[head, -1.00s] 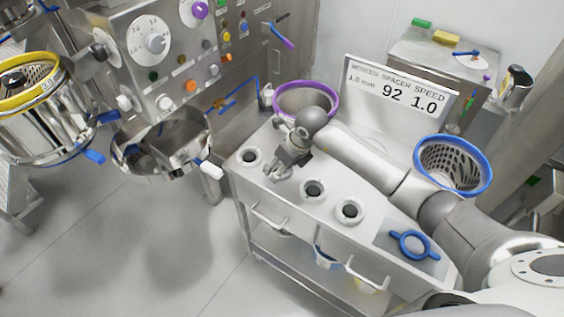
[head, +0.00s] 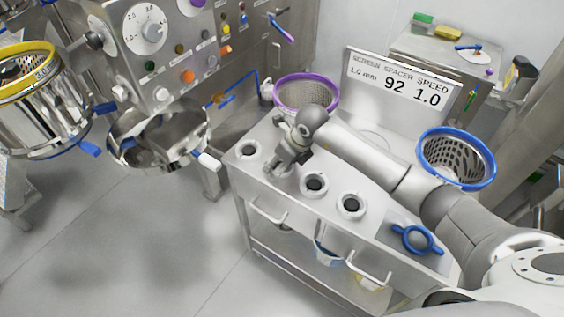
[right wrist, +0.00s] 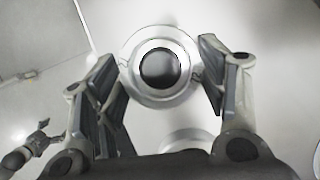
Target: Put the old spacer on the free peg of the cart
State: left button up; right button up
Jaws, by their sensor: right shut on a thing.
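My right gripper (head: 282,168) is low over the white cart top (head: 280,197), between the left and middle ring-shaped seats. In the right wrist view its fingers (right wrist: 160,75) are shut on a round metallic spacer (right wrist: 133,52) with a dark centre. In the head view the gripper hides the held spacer. My left gripper is out of view.
A purple-rimmed basket (head: 306,93) and a blue-rimmed basket (head: 456,158) stand at the cart's back. A sign (head: 403,84) stands between them. A blue two-handled ring (head: 415,239) lies at the cart's right. A machine panel (head: 185,50) and steel bowl (head: 155,140) are at left.

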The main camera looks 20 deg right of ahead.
jog(key=o, duration=1.1)
jog(key=shift+o, duration=0.2)
jog(key=v, duration=1.2)
